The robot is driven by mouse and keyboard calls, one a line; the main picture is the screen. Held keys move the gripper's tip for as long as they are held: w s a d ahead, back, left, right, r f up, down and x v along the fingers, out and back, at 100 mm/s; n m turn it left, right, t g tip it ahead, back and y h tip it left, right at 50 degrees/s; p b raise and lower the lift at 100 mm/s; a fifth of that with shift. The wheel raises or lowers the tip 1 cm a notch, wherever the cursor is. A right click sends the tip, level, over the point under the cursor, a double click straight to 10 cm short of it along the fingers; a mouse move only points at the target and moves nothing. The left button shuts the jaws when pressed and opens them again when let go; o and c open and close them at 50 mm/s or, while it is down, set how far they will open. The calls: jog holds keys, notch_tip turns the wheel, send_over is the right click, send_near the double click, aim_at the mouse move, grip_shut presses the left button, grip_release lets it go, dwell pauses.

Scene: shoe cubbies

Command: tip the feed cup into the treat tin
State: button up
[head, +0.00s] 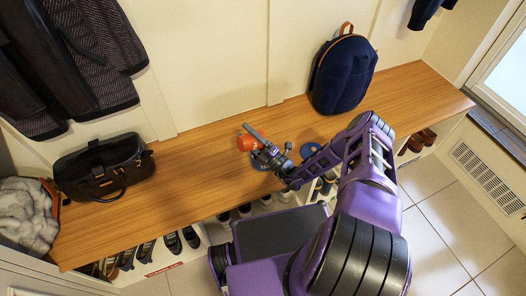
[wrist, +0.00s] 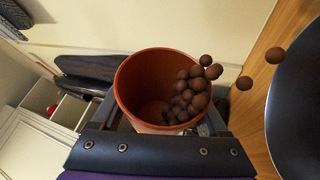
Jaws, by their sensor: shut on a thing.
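My gripper (head: 262,150) is shut on the orange feed cup (head: 247,143) and holds it tilted above the wooden bench. In the wrist view, the reddish-brown cup (wrist: 140,85) holds a heap of brown balls (wrist: 185,95) against its right side. Some balls are over the right rim, and two loose balls (wrist: 244,83) are in the air to the right. A dark blue rounded thing (wrist: 300,115) fills the right edge of the wrist view; it may be the treat tin. In the head view a blue round thing (head: 261,162) lies partly hidden under my gripper.
Another blue round thing (head: 309,150) sits on the bench (head: 190,165) behind my arm. A navy backpack (head: 343,75) stands at the back right and a black bag (head: 103,170) at the left. Grey fleece (head: 25,212) lies at the far left. Shoes (head: 172,243) fill the cubbies below.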

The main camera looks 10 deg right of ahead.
jog(key=shift+w+d+r+m+t+h, duration=0.1)
jog(key=shift+d+r+m+t+h, duration=0.15)
jog(key=shift+m+t, duration=0.45)
jog(key=shift+w+d+r+m+t+h, duration=0.1)
jog(key=shift+d+m+t+h, duration=0.2)
jog(key=shift+m, duration=0.8)
